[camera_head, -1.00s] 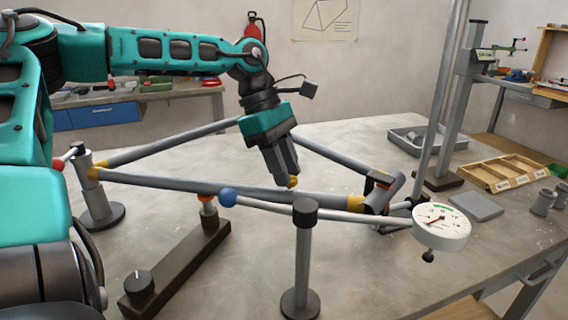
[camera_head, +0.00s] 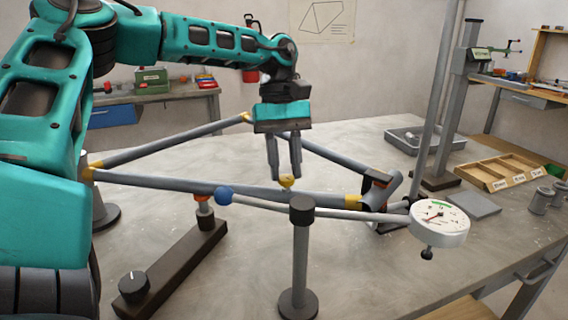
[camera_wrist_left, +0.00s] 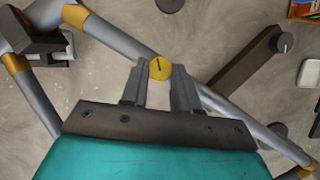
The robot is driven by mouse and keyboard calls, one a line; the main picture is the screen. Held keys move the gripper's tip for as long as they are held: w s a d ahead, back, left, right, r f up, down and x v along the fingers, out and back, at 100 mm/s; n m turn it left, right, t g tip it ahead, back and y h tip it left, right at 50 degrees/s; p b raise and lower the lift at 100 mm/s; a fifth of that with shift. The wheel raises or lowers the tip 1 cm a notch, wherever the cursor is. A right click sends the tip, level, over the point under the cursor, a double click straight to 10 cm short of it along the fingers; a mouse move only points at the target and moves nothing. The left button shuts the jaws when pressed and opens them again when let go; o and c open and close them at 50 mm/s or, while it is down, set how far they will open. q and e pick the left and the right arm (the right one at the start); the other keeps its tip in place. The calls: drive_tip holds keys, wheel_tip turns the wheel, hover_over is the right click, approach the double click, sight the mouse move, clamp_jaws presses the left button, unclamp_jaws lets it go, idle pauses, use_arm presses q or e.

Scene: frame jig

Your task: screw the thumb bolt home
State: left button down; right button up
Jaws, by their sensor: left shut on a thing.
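The thumb bolt (camera_head: 287,183) has a round yellow head and stands at the grey front tube (camera_head: 150,182) of the frame. My left gripper (camera_head: 284,176) points down over the tube with its fingertips at the bolt head. In the left wrist view the bolt head (camera_wrist_left: 160,68), with a dark mark on it, sits between the two grey fingertips (camera_wrist_left: 160,76). The gripper is shut on it. The bolt's shank and how deep it sits are hidden. My right gripper is not in view.
A dark-capped post (camera_head: 301,255) stands in front of the tube. A dark bar with a knob (camera_head: 135,287) lies front left. A wooden tray (camera_head: 500,172) is at right.

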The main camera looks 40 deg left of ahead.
use_arm(q)
drive_tip(key=shift+w+r+m, duration=0.1)
drive_tip(key=shift+w+m, duration=0.05)
drive_tip(key=shift+m, duration=0.35)
drive_tip(key=c, duration=0.8)
unclamp_jaws()
drive_tip(key=p+v, duration=0.2)
drive_tip(key=v, duration=1)
drive_tip(key=shift+w+r+p, duration=0.15)
drive_tip(key=shift+r+p, duration=0.15)
drive_tip(key=shift+r, duration=0.1)
